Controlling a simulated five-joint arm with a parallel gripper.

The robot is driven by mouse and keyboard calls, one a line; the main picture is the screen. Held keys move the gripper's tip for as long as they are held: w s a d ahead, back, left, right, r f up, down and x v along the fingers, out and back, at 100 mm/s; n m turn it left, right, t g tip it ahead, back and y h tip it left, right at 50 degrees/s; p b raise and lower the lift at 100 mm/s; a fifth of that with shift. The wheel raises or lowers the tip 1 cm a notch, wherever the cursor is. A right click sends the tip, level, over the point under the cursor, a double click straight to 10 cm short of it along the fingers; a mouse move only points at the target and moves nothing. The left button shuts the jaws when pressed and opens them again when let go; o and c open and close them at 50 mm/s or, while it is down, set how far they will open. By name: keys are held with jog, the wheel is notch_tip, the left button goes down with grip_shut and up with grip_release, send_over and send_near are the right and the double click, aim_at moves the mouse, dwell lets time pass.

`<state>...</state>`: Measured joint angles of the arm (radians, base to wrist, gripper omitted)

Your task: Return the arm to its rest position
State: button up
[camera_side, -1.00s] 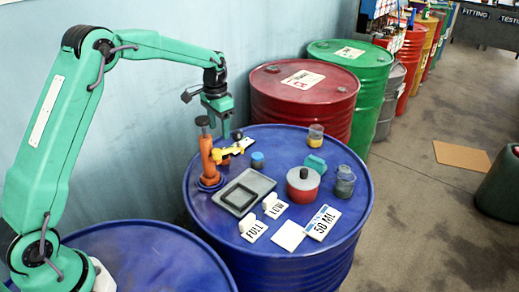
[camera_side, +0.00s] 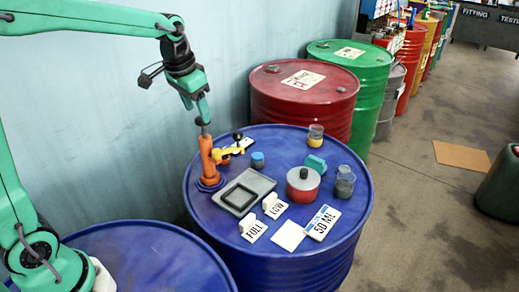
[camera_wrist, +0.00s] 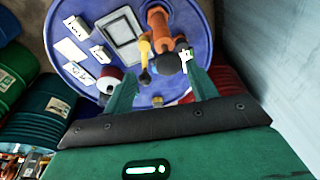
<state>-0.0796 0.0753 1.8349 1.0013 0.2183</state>
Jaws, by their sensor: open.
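My green arm reaches in from the left in the side view, with its dark wrist tilted. My gripper (camera_side: 202,112) is open and points down above the orange hand pump (camera_side: 208,160). In the side view its tips overlap the pump's dark top; I cannot tell if they touch. In the wrist view my gripper (camera_wrist: 162,82) shows two green fingers apart with nothing held between them. The orange pump (camera_wrist: 158,28) with its yellow spout shows beyond the fingers there. The pump stands upright on the blue drum (camera_side: 300,262).
On the drum are a grey tray (camera_side: 262,181), a red pot (camera_side: 303,188), a glass jar with yellow liquid (camera_side: 315,138), a dark jar (camera_side: 345,183), a teal block (camera_side: 315,165) and label cards. A red drum (camera_side: 300,105) and a green drum (camera_side: 365,80) stand behind. A wall is close at left.

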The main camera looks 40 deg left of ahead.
jog(key=s+d+n+t, duration=0.1)
jog(key=s+d+t, duration=0.2)
jog(key=s, duration=1.7)
jog(key=shift+s+d+r+n, duration=0.2)
jog(key=shift+s+n, duration=0.05)
jog(key=shift+n, duration=0.05)
